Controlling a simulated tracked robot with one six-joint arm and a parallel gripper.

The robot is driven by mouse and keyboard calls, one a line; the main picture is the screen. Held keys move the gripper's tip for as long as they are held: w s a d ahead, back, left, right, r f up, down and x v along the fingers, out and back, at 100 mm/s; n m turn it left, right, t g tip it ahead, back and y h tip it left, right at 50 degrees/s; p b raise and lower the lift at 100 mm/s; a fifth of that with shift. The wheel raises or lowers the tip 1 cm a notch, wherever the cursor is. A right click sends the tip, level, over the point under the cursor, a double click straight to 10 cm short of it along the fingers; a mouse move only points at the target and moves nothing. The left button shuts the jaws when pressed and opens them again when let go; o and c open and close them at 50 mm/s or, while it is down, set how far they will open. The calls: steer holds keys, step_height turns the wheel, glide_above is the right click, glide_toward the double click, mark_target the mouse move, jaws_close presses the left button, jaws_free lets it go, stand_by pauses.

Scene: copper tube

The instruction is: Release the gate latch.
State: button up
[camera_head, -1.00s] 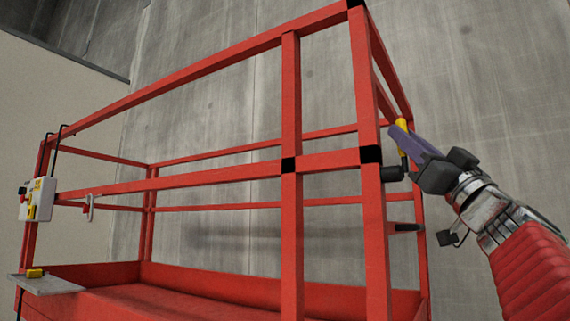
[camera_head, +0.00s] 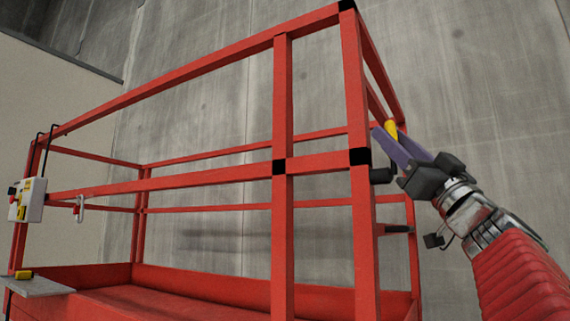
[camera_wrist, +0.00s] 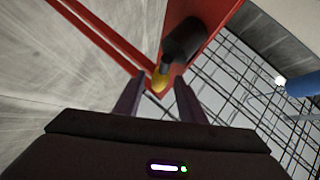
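The latch sits on the red corner post of the basket. Its yellow handle (camera_head: 391,129) points up and its black cylindrical body (camera_head: 382,175) is below. The wrist view shows the yellow tip (camera_wrist: 160,79) and the dark cylinder (camera_wrist: 184,41) against red metal. My gripper (camera_head: 388,134) has purple fingers and reaches in from the right. In the wrist view my gripper (camera_wrist: 156,92) is open, with one finger to each side of the yellow tip. A gap shows on both sides of it, so the fingers do not appear closed on it.
The red railing (camera_head: 210,181) spans the left and middle. A white control box (camera_head: 29,200) hangs on the far left rail. A black peg (camera_head: 398,229) sticks out below the latch.

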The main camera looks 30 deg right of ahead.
steer(key=v, duration=1.3)
steer(key=shift+s+f, duration=0.25)
steer(key=shift+f, duration=0.1)
